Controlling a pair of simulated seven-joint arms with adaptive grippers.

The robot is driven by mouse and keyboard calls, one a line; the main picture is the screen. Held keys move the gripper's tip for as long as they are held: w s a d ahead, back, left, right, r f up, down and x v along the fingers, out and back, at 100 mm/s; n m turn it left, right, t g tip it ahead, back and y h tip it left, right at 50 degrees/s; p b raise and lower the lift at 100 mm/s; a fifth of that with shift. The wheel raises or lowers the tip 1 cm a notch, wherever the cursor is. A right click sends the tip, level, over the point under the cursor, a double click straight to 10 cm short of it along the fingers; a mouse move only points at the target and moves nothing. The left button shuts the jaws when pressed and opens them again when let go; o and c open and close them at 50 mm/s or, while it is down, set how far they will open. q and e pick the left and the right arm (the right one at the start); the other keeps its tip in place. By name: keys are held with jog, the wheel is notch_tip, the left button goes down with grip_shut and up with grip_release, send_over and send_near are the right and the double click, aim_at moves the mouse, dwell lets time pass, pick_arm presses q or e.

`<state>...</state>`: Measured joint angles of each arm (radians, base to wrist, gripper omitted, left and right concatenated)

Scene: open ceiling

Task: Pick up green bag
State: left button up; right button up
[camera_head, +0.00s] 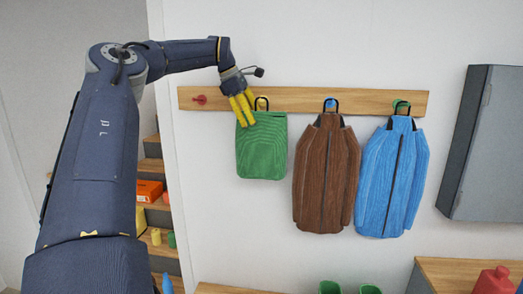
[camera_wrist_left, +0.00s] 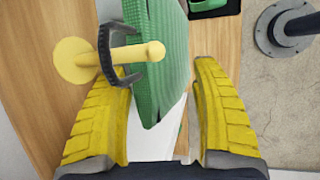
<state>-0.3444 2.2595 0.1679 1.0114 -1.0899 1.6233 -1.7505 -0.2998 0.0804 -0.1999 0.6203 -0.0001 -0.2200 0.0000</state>
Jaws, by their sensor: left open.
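The green bag (camera_head: 263,150) hangs by a dark loop from a yellow peg on the wooden wall rack. My left gripper (camera_head: 245,116) is in front of the bag's upper left part, just below the rack. In the left wrist view, the green bag (camera_wrist_left: 165,60) reaches down between the two yellow fingers of my left gripper (camera_wrist_left: 160,105), which are open. The dark loop (camera_wrist_left: 106,52) is around the yellow peg (camera_wrist_left: 75,58), next to the left finger. A gap shows between the bag and the right finger. My right gripper is in neither view.
A brown jacket (camera_head: 326,175) and a blue jacket (camera_head: 392,180) hang right of the bag on the wooden rack (camera_head: 290,101). A red peg (camera_head: 199,99) is bare at the left. A grey cabinet (camera_head: 485,145) is at the right. Shelves with small items stand behind my left arm.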

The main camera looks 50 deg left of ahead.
aim_at(256, 127)
pick_arm(q)
jog(key=shift+x, duration=2.1)
grip_shut()
